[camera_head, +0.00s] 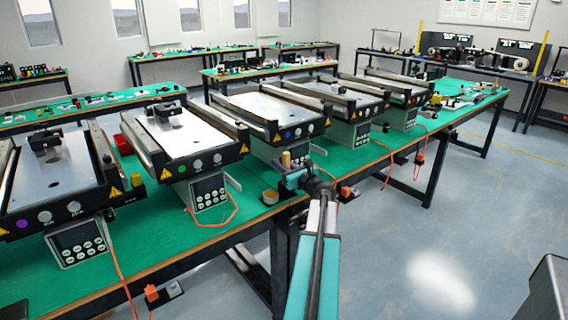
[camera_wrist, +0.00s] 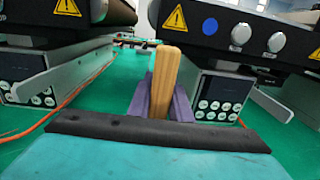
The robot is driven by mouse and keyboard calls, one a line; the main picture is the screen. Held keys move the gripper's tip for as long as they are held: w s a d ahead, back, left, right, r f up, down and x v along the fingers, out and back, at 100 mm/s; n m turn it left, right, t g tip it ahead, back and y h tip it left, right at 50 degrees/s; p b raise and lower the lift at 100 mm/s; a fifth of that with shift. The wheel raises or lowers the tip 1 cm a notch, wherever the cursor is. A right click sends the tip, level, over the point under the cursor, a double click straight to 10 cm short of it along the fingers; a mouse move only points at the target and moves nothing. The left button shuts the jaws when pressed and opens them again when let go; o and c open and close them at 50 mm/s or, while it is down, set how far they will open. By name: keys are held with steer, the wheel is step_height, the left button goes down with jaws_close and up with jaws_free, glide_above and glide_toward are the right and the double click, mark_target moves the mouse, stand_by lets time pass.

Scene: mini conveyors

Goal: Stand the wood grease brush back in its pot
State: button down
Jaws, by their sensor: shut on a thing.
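The brush's light wooden handle (camera_wrist: 165,80) stands upright between the purple fingers of my gripper (camera_wrist: 160,104) in the wrist view. My gripper is shut on it. In the head view my gripper (camera_head: 290,177) is over the green bench's front edge, with the wooden handle (camera_head: 286,159) showing above it. The brush's lower end is hidden. A small yellow-topped grey object (camera_head: 269,197) sits on the bench, just below and left of my gripper in the head view. It may be the pot; I cannot tell for sure.
Several mini conveyors stand in a row along the green bench (camera_head: 166,222), with control boxes (camera_head: 208,192) at their fronts. Orange cables (camera_head: 231,212) hang over the bench edge. A red bin (camera_head: 123,144) sits between two conveyors. The floor to the right is open.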

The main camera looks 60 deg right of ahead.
mark_target(275, 141)
steer(key=shift+f, duration=0.25)
stand_by(0.4)
steer(key=c, duration=1.5)
jaws_free()
steer(key=shift+c, duration=0.2)
steer(key=o, duration=0.6)
steer(key=shift+w, duration=0.1)
steer(key=shift+c, duration=0.2)
steer(key=shift+r, duration=0.1)
steer(key=shift+w+r+p, duration=0.1)
steer(key=shift+r+p, duration=2.85)
steer(key=shift+r, duration=0.95)
steer(key=shift+r, duration=0.1)
